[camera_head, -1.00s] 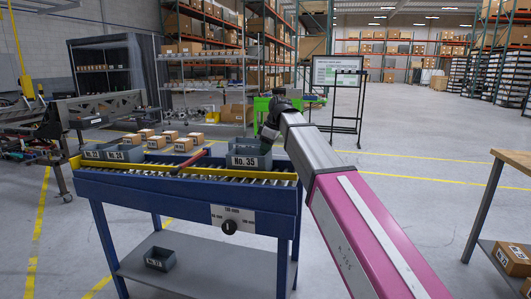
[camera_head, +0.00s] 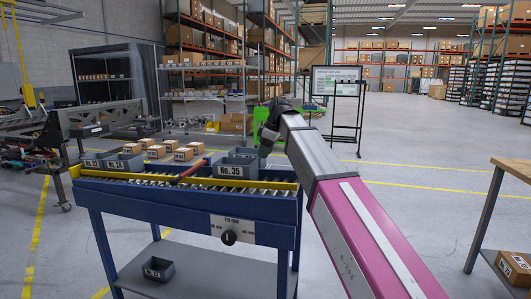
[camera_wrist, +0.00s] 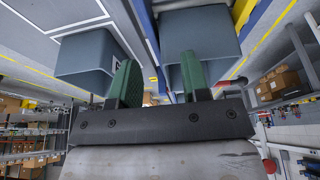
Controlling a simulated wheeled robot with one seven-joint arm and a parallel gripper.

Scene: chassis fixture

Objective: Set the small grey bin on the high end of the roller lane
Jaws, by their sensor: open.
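A grey bin labelled No. 35 (camera_head: 231,171) sits on the roller lane (camera_head: 189,184), right of a red bar (camera_head: 193,171). Part of another grey bin (camera_head: 246,152) shows behind it, beside my gripper. The wrist view shows two grey bins, one at left (camera_wrist: 84,62) and one at right (camera_wrist: 205,44). My gripper (camera_wrist: 157,78) is open, its green fingers apart, overlapping both bins in that view. Contact cannot be told. In the head view its fingers are hidden. A small grey bin (camera_head: 158,269) stands on the lower shelf.
More grey bins (camera_head: 125,162) stand at the lane's left end. Cardboard boxes (camera_head: 183,154) sit behind the lane. Yellow rails (camera_head: 130,176) edge it. A wooden-topped table (camera_head: 513,170) stands at right. The floor between is clear.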

